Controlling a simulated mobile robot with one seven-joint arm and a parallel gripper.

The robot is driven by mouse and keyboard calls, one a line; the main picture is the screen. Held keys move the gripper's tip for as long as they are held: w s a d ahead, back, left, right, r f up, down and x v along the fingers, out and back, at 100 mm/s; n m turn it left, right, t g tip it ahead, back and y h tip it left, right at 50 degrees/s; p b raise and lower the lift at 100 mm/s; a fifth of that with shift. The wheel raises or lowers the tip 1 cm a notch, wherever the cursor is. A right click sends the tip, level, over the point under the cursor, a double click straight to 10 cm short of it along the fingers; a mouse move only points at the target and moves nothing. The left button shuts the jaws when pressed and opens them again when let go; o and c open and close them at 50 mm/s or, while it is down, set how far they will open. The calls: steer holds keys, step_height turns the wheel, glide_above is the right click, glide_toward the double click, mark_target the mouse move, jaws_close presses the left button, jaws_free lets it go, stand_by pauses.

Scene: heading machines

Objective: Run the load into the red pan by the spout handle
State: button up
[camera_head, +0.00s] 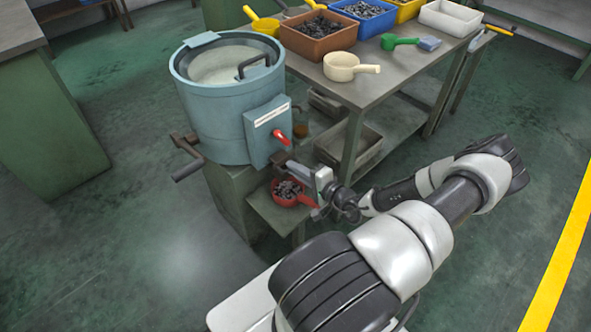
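A blue-grey drum machine (215,125) stands at the left with a box on its front. A small red handle (281,138) sticks out of that box. Just below it is a dark spout-like part (281,158). The red pan (291,201) sits below on a small ledge and holds dark small pieces; its handle points right. My gripper (297,170) reaches in from the right, close to the spout area and above the pan. Its fingertips are small and partly merge with the dark parts there, so I cannot see whether they are open or touching anything.
A metal table (378,88) at the back bears a brown bin (318,45) of dark parts, blue and white bins, a cream pan (345,67) and a green scoop (398,42). A dark crank (188,165) juts from the drum's left. Floor is clear at left front.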

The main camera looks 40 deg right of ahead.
mark_target(284, 161)
jaws_close()
steer(key=shift+w+a+r+p, duration=0.1)
steer(key=shift+w+p, duration=0.6)
steer(key=shift+w, duration=1.35)
steer(key=o, duration=0.5)
jaws_free()
steer(key=shift+w, duration=0.1)
